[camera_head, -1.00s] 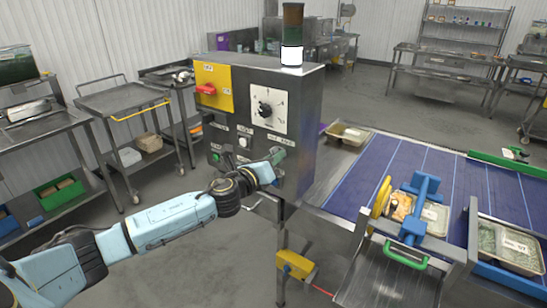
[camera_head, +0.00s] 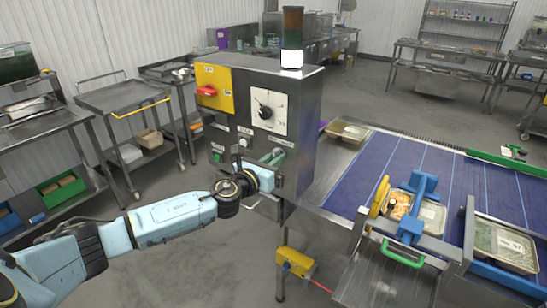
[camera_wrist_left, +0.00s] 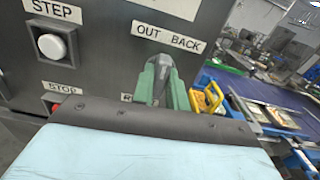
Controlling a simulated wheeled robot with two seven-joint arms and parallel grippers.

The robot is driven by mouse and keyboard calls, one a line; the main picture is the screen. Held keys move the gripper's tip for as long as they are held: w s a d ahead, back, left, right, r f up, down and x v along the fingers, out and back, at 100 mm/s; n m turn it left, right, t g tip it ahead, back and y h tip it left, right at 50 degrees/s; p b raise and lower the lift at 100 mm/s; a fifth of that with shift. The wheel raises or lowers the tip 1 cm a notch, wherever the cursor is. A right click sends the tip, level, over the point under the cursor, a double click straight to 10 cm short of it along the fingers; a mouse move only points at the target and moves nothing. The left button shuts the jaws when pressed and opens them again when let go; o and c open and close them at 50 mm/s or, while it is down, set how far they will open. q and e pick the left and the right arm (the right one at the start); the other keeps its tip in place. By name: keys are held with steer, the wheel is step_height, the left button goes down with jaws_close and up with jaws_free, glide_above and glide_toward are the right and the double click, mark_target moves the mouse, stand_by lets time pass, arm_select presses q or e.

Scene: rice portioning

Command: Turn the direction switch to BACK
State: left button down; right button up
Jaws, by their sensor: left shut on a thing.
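The control box (camera_head: 307,120) stands left of the conveyor. In the left wrist view its direction switch (camera_wrist_left: 164,66) is a grey knob under the OUT and BACK labels (camera_wrist_left: 168,38). My left gripper (camera_wrist_left: 164,88) is shut on the switch, with one green finger on each side of it. The knob's top lies between the two labels; its exact setting is hard to tell. In the head view my left gripper (camera_head: 274,157) is at the lower right of the box front, and the fingers hide the switch. My right gripper is not in view.
A white STEP button (camera_wrist_left: 52,46) and a partly hidden red STOP button (camera_wrist_left: 55,107) are left of the switch. The blue conveyor (camera_head: 385,165) carries trays on the right.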

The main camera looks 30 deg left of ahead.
arm_select(q)
steer(key=m+p, duration=0.1)
steer(key=m, duration=0.2)
steer(key=shift+p, duration=0.3)
stand_by(0.3)
steer(key=m+p, duration=0.1)
steer(key=m, duration=0.2)
steer(key=shift+m+p, duration=0.3)
steer(key=shift+p, duration=0.05)
